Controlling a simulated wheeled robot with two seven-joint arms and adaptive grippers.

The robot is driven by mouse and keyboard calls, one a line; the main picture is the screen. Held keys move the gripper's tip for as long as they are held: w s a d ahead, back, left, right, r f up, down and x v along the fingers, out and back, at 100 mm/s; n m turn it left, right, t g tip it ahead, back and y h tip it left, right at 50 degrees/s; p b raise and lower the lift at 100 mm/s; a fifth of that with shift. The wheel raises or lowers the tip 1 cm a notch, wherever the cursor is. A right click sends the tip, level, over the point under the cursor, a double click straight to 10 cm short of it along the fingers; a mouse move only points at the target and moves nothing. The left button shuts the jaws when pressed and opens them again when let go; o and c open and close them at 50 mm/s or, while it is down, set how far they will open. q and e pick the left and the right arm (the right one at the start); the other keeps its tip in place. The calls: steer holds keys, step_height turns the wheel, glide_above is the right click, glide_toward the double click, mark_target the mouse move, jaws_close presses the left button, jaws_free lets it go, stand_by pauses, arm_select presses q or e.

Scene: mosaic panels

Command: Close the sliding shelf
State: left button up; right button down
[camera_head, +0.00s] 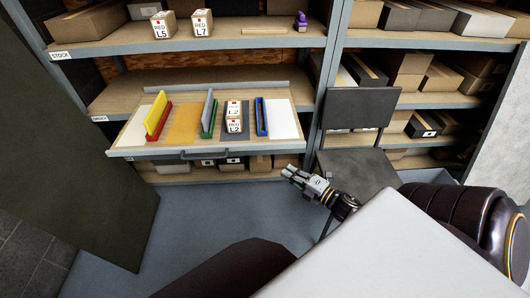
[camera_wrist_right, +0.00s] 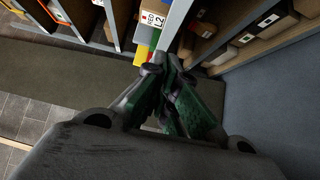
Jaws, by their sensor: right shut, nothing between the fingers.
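The sliding shelf (camera_head: 215,145) is pulled out from the rack in the head view. A dark bar handle (camera_head: 205,154) runs along its front edge. My left gripper is out of view.
A grey chair (camera_head: 357,108) stands to the right of the shelf. An upper shelf (camera_head: 130,42) holds RED L5 and RED L7 boxes. A dark panel (camera_head: 75,160) stands at the left. The floor (camera_head: 210,215) in front of the shelf is clear.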

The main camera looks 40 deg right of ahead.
steer(key=shift+w, duration=0.1)
stand_by(0.3)
steer(key=b, duration=0.1)
glide_toward(259, 146)
steer(key=shift+w+a, duration=1.25)
steer(key=shift+w, duration=0.25)
steer(key=shift+w+d+r, duration=0.15)
steer(key=shift+w+d, duration=0.35)
steer(key=shift+w, duration=0.3)
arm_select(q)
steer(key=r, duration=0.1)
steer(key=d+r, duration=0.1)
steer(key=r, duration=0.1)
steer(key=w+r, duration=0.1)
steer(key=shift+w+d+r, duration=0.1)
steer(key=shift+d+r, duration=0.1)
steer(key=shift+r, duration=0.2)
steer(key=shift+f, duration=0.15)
arm_select(e)
steer(key=shift+w+d, duration=0.1)
